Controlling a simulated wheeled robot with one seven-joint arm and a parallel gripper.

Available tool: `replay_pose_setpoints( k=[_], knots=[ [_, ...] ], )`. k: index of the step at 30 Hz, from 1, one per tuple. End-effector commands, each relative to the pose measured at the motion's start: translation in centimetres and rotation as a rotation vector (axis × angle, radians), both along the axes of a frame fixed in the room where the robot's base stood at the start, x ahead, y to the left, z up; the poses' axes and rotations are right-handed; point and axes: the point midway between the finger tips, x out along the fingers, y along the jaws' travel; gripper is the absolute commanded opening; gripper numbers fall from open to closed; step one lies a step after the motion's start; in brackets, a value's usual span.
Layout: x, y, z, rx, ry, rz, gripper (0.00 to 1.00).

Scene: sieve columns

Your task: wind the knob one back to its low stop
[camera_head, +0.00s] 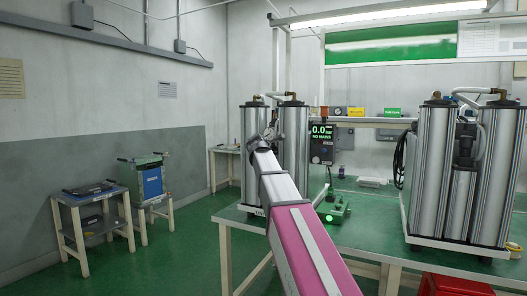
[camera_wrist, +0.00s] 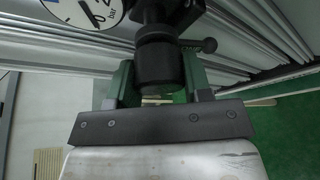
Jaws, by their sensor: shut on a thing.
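A black knob (camera_wrist: 160,62) shows in the upper middle of the wrist view, on a dark fitting. My gripper (camera_wrist: 158,78) has a green finger on each side of it and is shut on it. A white round gauge (camera_wrist: 88,10) is partly in view at the upper left, just beside the fitting. In the head view my gripper (camera_head: 264,138) is at the front of the left pair of silver columns (camera_head: 295,140). The knob is too small or hidden there to make out. No marks or pointer on the knob are visible.
A display (camera_head: 321,144) reading 0.0 NO MAINS is right of the left columns. Another column set (camera_head: 433,165) stands on the right of the green bench (camera_head: 372,234). A small green device (camera_head: 333,211) sits between them. A red box (camera_head: 455,286) is under the bench.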

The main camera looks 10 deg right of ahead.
Motion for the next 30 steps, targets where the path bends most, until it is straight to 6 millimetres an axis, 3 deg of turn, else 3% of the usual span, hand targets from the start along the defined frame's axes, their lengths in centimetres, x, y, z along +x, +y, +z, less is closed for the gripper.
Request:
replay_pose_setpoints(
  k=[15, 30],
  knots=[
    [0.0, -0.01, -0.1, -0.34, 0.248, 0.0, 0.22],
    [-0.08, -0.07, -0.13, -0.454, 0.33, 0.0, 0.22]
  ],
)
